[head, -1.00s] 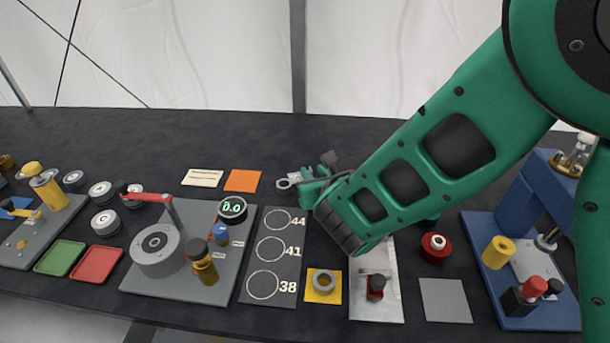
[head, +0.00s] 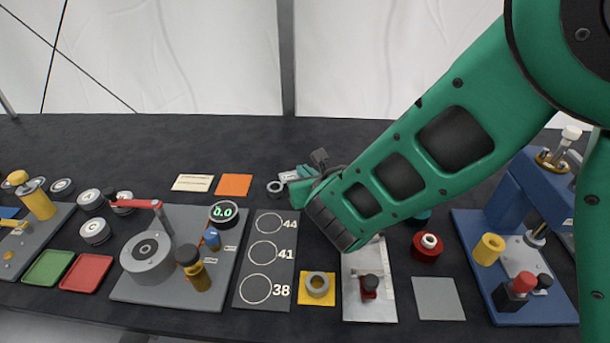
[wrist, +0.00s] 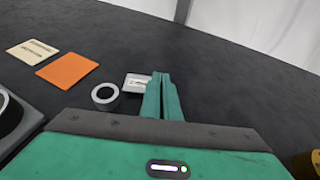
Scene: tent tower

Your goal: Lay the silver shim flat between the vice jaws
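My gripper (wrist: 161,95) reaches low over the back middle of the dark table. Its two green fingers are close together in the wrist view, and nothing clearly shows between them. A small pale silver plate with a dark mark (wrist: 137,83) lies just left of the fingertips; it may be the shim, but I cannot tell for sure. In the head view my arm hides most of the gripper (head: 303,181). A bright metal base with a red-and-black knob (head: 370,306) stands in front of my arm and may be the vice. My forearm covers its back part, and its jaws are not clear.
A grey ring (wrist: 105,95) lies left of my fingers. An orange card (wrist: 67,70) and a cream card (wrist: 32,52) lie farther left. A grey square (head: 438,298), red pot (head: 427,252) and blue press (head: 520,309) stand right of the metal base.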

